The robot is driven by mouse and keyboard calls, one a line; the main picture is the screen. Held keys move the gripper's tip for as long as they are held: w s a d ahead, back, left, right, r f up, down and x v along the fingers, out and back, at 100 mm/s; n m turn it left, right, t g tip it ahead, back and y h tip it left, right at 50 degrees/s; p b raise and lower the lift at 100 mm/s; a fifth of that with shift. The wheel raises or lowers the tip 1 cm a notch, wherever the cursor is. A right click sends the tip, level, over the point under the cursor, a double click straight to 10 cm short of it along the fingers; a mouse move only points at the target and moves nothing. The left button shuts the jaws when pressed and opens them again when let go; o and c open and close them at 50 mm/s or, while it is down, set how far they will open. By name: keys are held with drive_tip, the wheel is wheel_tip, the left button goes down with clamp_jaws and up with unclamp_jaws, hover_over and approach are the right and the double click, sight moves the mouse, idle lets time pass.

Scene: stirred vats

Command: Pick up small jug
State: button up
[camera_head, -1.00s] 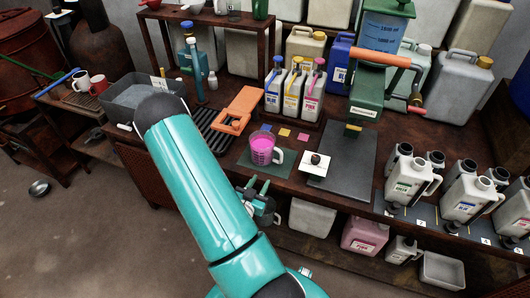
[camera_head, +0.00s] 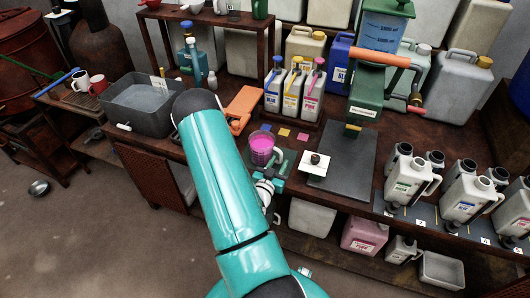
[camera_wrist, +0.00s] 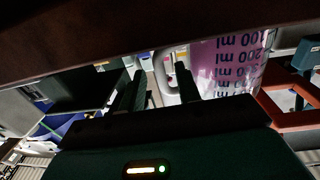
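The small jug (camera_head: 262,146) is a clear measuring jug with pink liquid and a pale handle on its right side. It stands upright on a dark green mat on the workbench. My gripper (camera_head: 277,174) is just in front of the jug, near its handle, partly hidden by my arm. In the wrist view the jug (camera_wrist: 232,62) appears upside down with its millilitre marks. My gripper's two dark fingers (camera_wrist: 160,80) stand apart there, with the pale handle showing between and beyond them. Contact with the handle cannot be made out.
A white pad with a dark knob (camera_head: 315,163) lies right of the jug, beside a dark plate and green stand (camera_head: 366,105). An orange tool (camera_head: 241,105) and three labelled bottles (camera_head: 293,87) stand behind. A grey basin (camera_head: 140,108) is at left.

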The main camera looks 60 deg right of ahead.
drive_tip(key=d, duration=0.2)
drive_tip(key=shift+w+d, duration=0.1)
drive_tip(key=shift+d, duration=0.25)
clamp_jaws()
drive_tip(key=shift+r, duration=0.15)
